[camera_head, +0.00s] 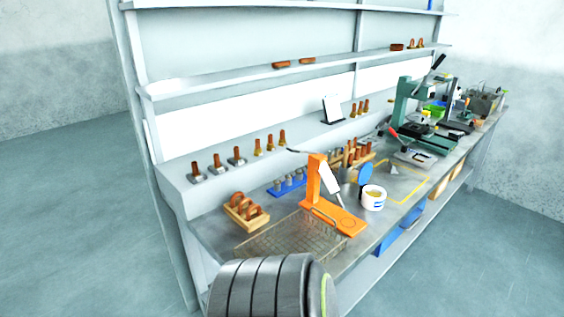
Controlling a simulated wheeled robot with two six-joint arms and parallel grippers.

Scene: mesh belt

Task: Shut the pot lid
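A small white pot (373,198) with blue marks on its side stands on the workbench, right of an orange stand. Its top is open and something yellowish shows inside. Neither of my grippers is in view. A dark grey ribbed cylinder at the bottom, probably part of my arm, hides some of the bench front.
The orange stand (319,187) is close left of the pot. A wire mesh (290,238) lies at the front left. A wooden rack (246,212), blue holder (288,186) and green press (408,104) crowd the bench. A yellow-outlined area (402,187) right of the pot is mostly clear.

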